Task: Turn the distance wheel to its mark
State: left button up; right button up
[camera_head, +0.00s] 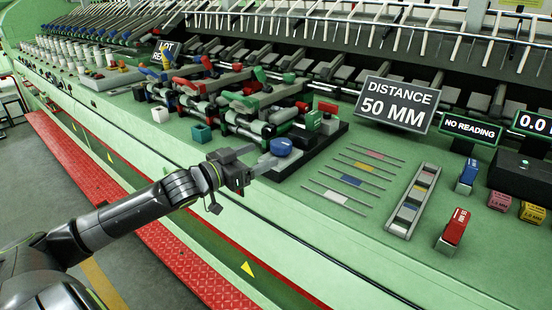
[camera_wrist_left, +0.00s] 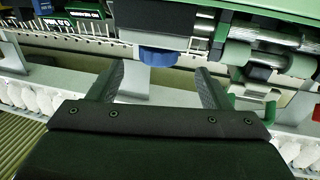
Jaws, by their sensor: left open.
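The blue distance wheel (camera_head: 281,146) sits on the front of the black block beside the roller assembly (camera_head: 262,112). It also shows in the left wrist view (camera_wrist_left: 158,56), ahead of and between my fingertips. My left gripper (camera_head: 268,163) is just in front of the wheel, with its fingers pointing at it. In the left wrist view, my left gripper (camera_wrist_left: 158,80) is open and nothing is between its fingers. I see no contact with the wheel. The sign (camera_head: 398,104) reads "DISTANCE 50 MM". I cannot make out a mark on the wheel. My right gripper is not in view.
A "NO READING" display (camera_head: 471,129) stands at the right. A grey tray (camera_head: 413,203), a red block (camera_head: 454,228) and a blue block (camera_head: 467,175) stand on the green bench. Thin rods (camera_head: 350,181) lie right of the wheel.

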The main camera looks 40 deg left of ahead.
aim_at(272, 150)
pick_arm(q)
jog(key=shift+w+d+f+b, duration=0.2)
jog(key=shift+w+b, duration=0.05)
jog(key=shift+b, duration=0.15)
jog(key=b+x, duration=0.1)
jog(key=x, duration=0.3)
jog(key=shift+w+r, duration=0.15)
jog(key=shift+r, duration=0.05)
jog(key=shift+w+d, duration=0.2)
jog(key=shift+w, duration=0.45)
